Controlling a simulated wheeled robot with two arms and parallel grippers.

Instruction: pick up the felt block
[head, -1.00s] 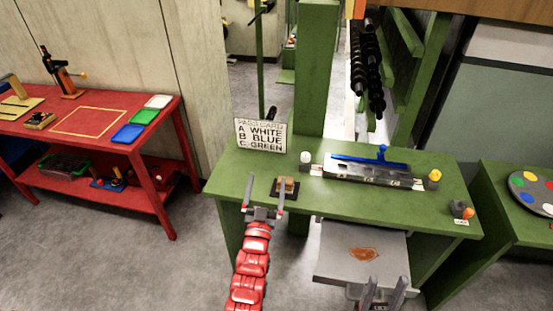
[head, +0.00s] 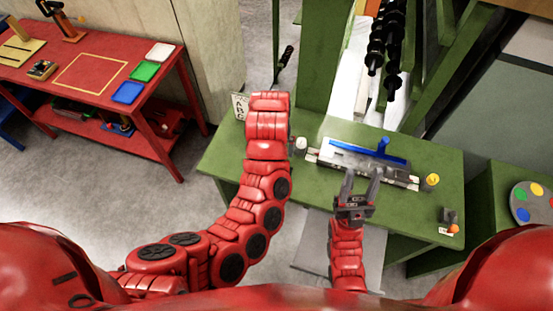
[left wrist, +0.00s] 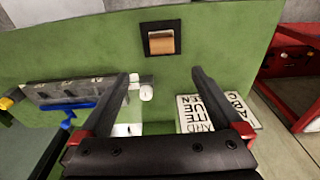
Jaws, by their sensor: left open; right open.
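The felt block appears to be the small tan-brown block (left wrist: 161,42) in a dark square holder (left wrist: 146,50) on the green table, seen in the left wrist view. In the head view my left arm hides that spot. My left gripper (left wrist: 165,76) is open and empty, its fingers pointing toward the table with the block beyond the tips. In the head view its jaws are hidden behind my arm. My right gripper (head: 362,178) is open and empty, near the front of the grey fixture on the green table (head: 225,158).
The grey fixture with a blue squeegee-like tool (head: 366,152) stands on the table, a white knob (head: 300,146) and a yellow knob (head: 432,180) beside it. A lettered card (left wrist: 207,112) stands near the back edge. A red bench (head: 165,75) is at the left.

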